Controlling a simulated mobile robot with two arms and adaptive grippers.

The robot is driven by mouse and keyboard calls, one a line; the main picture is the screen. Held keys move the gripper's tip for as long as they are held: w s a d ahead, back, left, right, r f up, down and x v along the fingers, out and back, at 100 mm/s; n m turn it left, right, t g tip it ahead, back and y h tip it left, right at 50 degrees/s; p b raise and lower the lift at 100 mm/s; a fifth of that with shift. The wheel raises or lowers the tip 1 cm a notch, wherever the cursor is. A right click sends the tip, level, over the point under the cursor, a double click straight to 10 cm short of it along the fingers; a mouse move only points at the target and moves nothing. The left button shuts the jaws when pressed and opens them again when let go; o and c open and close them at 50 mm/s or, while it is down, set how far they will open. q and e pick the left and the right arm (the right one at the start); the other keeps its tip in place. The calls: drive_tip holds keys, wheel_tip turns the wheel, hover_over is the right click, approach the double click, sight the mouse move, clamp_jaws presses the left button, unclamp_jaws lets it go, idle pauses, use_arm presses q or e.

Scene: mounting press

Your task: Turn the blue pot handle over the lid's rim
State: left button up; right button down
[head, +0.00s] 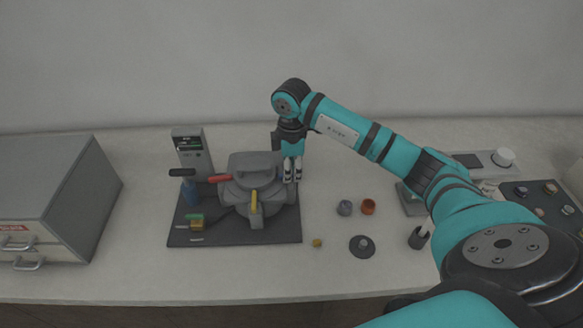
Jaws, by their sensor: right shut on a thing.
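The grey pot (243,205) with its domed grey lid (254,165) stands on a dark base plate (282,232). A red handle (206,178) points left from its rim and a yellow handle (254,203) hangs at the front. My right gripper (292,179) points down at the right edge of the lid, its fingers shut at the rim. The blue pot handle does not show clearly; the fingers hide what they grip there. My left gripper is not in view.
A grey cabinet (75,200) is farther left.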

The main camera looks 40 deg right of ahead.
drive_tip(key=shift+r+m+p, duration=0.15)
drive_tip(key=shift+m+p, duration=0.15)
drive_tip(key=shift+m, duration=0.8)
drive_tip(key=c, duration=1.6)
unclamp_jaws()
drive_tip(key=shift+c, duration=0.2)
wheel_tip(320, 180, up, 12)
